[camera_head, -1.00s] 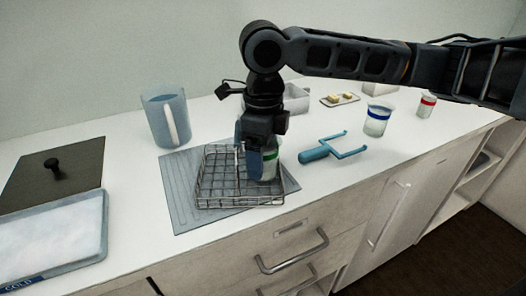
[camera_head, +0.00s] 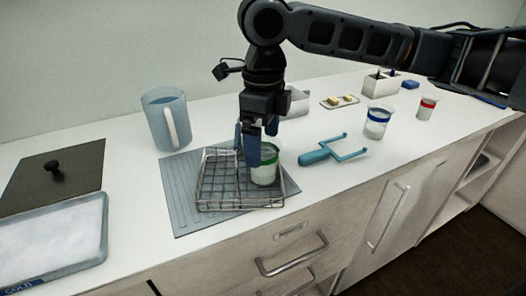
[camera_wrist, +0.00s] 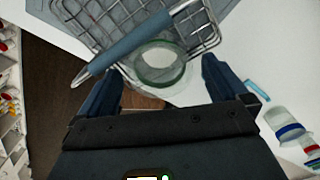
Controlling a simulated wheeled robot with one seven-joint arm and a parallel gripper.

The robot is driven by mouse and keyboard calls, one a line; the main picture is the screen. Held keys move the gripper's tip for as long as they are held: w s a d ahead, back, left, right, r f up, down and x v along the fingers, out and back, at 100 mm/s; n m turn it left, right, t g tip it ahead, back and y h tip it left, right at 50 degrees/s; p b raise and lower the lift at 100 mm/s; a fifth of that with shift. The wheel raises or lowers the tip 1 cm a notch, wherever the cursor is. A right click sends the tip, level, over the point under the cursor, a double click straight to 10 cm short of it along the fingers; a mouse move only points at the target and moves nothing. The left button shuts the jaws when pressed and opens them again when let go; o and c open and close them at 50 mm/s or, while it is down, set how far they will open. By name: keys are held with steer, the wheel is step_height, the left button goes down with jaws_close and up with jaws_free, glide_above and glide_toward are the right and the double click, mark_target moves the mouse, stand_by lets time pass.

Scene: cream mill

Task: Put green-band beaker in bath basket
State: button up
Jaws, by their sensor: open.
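The green-band beaker (camera_head: 265,167) stands upright inside the right part of the wire bath basket (camera_head: 222,182), on the grey ribbed mat. It also shows in the wrist view (camera_wrist: 160,65), within the basket wires (camera_wrist: 112,22). My gripper (camera_head: 258,148) is just above and beside the beaker in the head view and hides part of its upper left. In the wrist view my gripper (camera_wrist: 165,90) has its two fingers spread wide, with the beaker beyond and between them, apart from both. The basket's blue handle (camera_wrist: 140,40) slants past the beaker.
A blue-grey jug (camera_head: 166,120) stands behind the mat (camera_head: 178,208). A blue two-pronged tool (camera_head: 335,150) lies to the right. Blue-band (camera_head: 376,122) and red-band (camera_head: 427,106) beakers stand farther right. A cold tray (camera_head: 50,235) and dark lid (camera_head: 55,172) are at left.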

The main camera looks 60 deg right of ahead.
step_height(320, 180, up, 8)
steer(key=shift+f, duration=0.2)
